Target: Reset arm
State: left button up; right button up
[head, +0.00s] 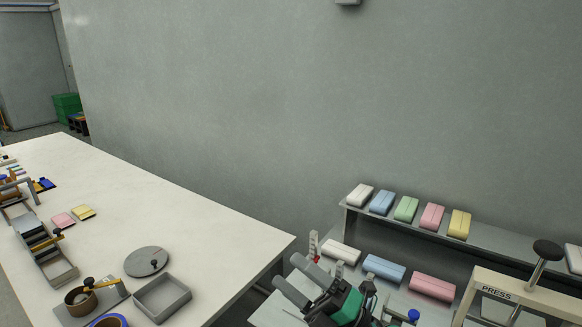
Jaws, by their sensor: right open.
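My right gripper (288,271) shows at the bottom centre, with its two dark grey fingers spread apart and nothing between them. Its green and black body is behind the fingers at the lower edge. It is over the near left part of the right-hand workbench, left of the white press (497,287). My left gripper is not in view.
Several coloured packs stand on a raised shelf (490,238); white, blue and pink (432,286) packs lie below it. A long white table (190,220) at left holds a grey tray (162,297), a round disc (147,261) and small parts. A grey wall is behind.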

jog(key=w+d+f+m+t+h, duration=0.25)
jog(key=d+m+t+h, duration=0.3)
jog(key=m+h, duration=0.35)
jog(key=w+d+f+m+t+h, duration=0.1)
jog(key=d+f+m+t+h, duration=0.3)
jog(key=d+m+h, duration=0.5)
jog(key=s+d+f+m+g+h, duration=0.2)
jog(key=f+m+g, duration=0.15)
jog(key=f, duration=0.25)
jog(key=s+d+f+m+g+h, duration=0.1)
jog(key=s+d+f+m+g, duration=0.15)
jog(key=f+m, duration=0.3)
jog(key=s+d+f+m+g, duration=0.2)
jog(key=s+f+g, duration=0.4)
jog(key=s, duration=0.4)
jog(key=s+d+f+m+g, duration=0.1)
jog(key=s+f+g, duration=0.4)
jog(key=s+f, duration=0.4)
notch_tip(320, 180, down, 29)
jog(key=s+g, duration=0.1)
jog(key=s, duration=0.2)
jog(key=s+d+f, duration=0.1)
jog(key=s+f, duration=0.8)
jog(key=f, duration=0.1)
jog(key=s+d+f+g, duration=0.1)
jog(key=s+d+f, duration=0.1)
jog(key=s+f, duration=0.8)
jog(key=shift+d+f, duration=0.15)
jog(key=shift+d, duration=0.1)
